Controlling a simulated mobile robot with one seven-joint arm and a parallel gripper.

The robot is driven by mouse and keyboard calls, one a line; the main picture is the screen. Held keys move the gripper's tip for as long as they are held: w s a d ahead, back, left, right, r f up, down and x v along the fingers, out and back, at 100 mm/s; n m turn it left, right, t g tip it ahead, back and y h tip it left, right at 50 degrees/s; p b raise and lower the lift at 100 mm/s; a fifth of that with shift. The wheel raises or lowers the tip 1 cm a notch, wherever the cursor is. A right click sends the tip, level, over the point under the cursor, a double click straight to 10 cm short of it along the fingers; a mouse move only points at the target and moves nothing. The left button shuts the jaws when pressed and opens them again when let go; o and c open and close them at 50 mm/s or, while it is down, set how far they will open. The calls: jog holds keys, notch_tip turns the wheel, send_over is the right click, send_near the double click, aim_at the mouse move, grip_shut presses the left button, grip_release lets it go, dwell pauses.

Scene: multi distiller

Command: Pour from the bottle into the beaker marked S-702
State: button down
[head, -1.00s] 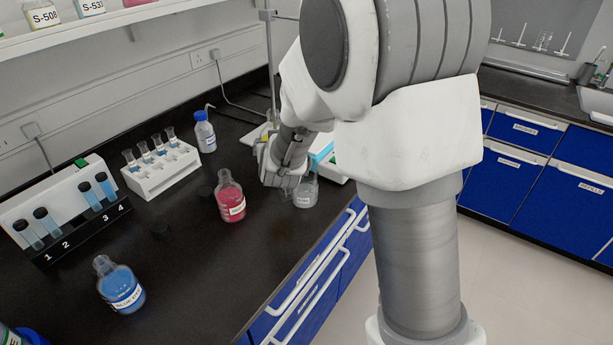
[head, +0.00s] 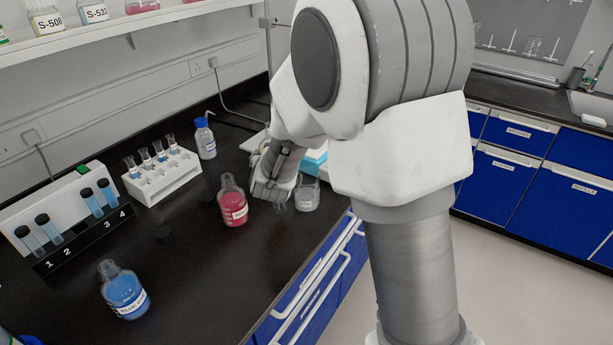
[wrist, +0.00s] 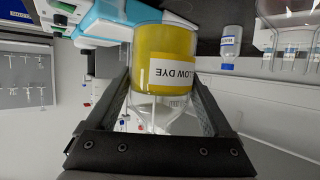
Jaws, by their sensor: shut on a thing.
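My gripper (head: 268,190) is shut on the yellow dye bottle (wrist: 165,60). In the wrist view, which is turned upside down, its fingers lie on both sides of the clear neck and shoulder, and the bottle looks roughly upright. My gripper hides most of this bottle in the head view. A clear glass beaker (head: 307,195) with a white label stands on the bench just right of my gripper. Its label is too small to read, so I cannot tell whether it is S-702.
A red bottle (head: 233,208) stands close left of my gripper, and a blue dye bottle (head: 123,292) nearer. Behind are a white rack (head: 163,178), a blue-capped bottle (head: 205,138) and a numbered tube block (head: 80,238). The bench's front edge is close to the beaker.

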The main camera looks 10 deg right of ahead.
jog(key=shift+b, duration=0.45)
jog(key=shift+d+m+b, duration=0.2)
jog(key=shift+m+b, duration=0.2)
jog(key=shift+b, duration=0.45)
jog(key=shift+d+m+y+b, duration=0.1)
jog(key=shift+m+y+b, duration=0.3)
jog(key=shift+b, duration=0.6)
jog(key=shift+f+b, duration=0.3)
jog(key=shift+b, duration=0.5)
jog(key=b, duration=0.2)
jog(key=f+m+y+b, duration=0.1)
jog(key=b, duration=0.1)
jog(key=shift+s+d+t, duration=0.1)
jog(key=shift+d+t, duration=0.1)
jog(key=shift+t, duration=0.1)
jog(key=shift+d+r+m+b, duration=0.15)
jog(key=shift+r+m+b, duration=0.2)
jog(key=shift+b, duration=0.45)
jog(key=shift+d+r+m+y, duration=0.1)
jog(key=shift+d+m+y, duration=0.05)
jog(key=shift+m+y, duration=0.25)
jog(key=shift+s+d+m+t+y+p, duration=0.1)
jog(key=shift+d+m+t+y+p, duration=0.15)
jog(key=shift+m+p, duration=0.25)
jog(key=shift+a+m+t+y, duration=0.2)
jog(key=shift+m+t+y, duration=0.15)
jog(key=shift+m, duration=0.2)
